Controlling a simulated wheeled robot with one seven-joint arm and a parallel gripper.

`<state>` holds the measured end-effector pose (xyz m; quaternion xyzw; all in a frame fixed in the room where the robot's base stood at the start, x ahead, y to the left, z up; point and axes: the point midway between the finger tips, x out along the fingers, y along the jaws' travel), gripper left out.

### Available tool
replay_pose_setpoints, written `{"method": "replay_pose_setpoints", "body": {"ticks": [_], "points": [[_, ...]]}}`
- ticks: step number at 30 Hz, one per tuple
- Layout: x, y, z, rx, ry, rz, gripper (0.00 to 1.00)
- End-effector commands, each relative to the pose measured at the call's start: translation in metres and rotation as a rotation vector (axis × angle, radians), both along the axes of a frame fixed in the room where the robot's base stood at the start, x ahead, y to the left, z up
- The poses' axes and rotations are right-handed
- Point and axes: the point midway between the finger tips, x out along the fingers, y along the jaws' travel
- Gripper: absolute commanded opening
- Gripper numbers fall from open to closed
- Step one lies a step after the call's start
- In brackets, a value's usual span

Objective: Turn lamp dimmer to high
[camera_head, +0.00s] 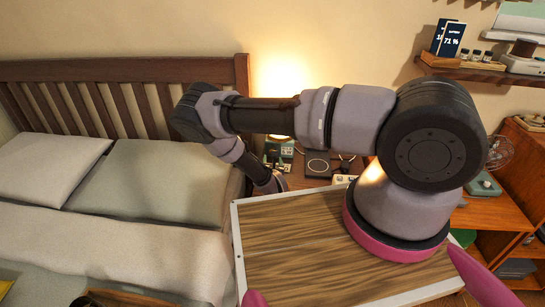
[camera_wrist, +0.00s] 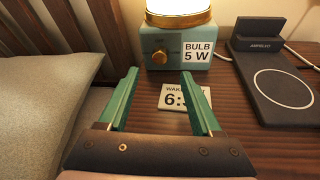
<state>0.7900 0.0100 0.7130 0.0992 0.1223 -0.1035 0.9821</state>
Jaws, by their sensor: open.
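The lit lamp in the wrist view has a teal base (camera_wrist: 176,36) under a gold ring and a glowing top. My gripper (camera_wrist: 161,76) is open and empty. In the head view the lamp base (camera_head: 281,148) shows behind my arm, and my wrist hangs over the nightstand, mostly hiding the fingers.
A small "WAKE" card (camera_wrist: 178,97) lies partly behind the right finger. A black charging stand (camera_wrist: 275,90) is on the right of the wooden nightstand (camera_wrist: 230,125). The bed (camera_head: 150,175) and its headboard (camera_head: 140,70) border the left side.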

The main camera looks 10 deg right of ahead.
Motion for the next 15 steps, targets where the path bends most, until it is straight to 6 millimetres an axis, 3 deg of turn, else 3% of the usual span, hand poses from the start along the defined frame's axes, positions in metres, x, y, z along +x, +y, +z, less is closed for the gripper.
{"method": "replay_pose_setpoints", "body": {"ticks": [6, 15], "points": [[-0.026, 0.005, 0.007, 0.001, 0.0, -0.001, 0.66], [-0.031, 0.005, 0.009, 0.001, -0.001, -0.001, 0.66]]}}
